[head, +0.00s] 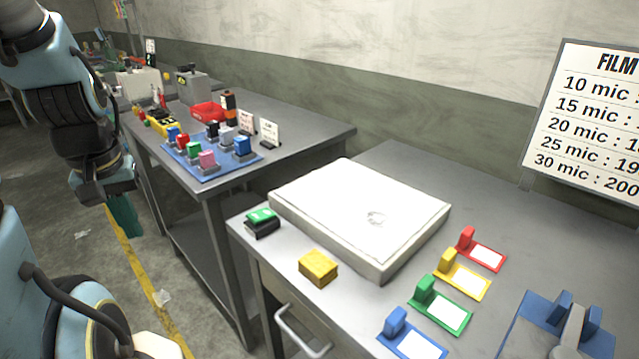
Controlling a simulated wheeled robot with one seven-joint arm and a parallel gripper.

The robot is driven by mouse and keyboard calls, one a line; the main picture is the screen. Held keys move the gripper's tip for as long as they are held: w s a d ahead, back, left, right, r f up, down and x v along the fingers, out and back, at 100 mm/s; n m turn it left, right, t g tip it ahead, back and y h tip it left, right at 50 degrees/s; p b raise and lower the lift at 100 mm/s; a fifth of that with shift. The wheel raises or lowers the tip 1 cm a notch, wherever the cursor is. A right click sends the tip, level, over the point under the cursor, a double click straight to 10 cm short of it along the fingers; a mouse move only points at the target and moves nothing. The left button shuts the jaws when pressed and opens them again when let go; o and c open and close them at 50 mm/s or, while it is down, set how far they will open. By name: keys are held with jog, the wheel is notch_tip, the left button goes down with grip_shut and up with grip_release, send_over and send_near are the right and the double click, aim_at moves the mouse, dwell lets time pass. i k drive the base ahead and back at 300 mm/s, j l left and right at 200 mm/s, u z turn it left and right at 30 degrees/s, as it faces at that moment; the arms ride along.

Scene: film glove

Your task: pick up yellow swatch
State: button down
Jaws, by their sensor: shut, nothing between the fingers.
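The yellow swatch (464,280) is a flat yellow card with a white panel and an upright yellow tab at its left end. It lies on the near grey table, between the red swatch (484,254) and the green swatch (442,308). The blue swatch (413,345) is nearest, partly cut off by the picture's edge. My gripper (125,217) hangs at the left over the floor, pointing down, far from the swatches. It is shut and holds nothing; its fingers show only small and dark green.
A white slab (360,212) lies left of the swatches. A yellow block (318,267) and a black-and-green item (262,221) sit near the front edge. A blue fixture (560,330) stands at right. The farther table holds coloured blocks on a blue mat (240,164).

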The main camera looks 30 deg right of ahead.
aim_at(454, 274)
jog(key=z, duration=1.05)
jog(key=i+j, duration=0.05)
jog(key=j, duration=0.05)
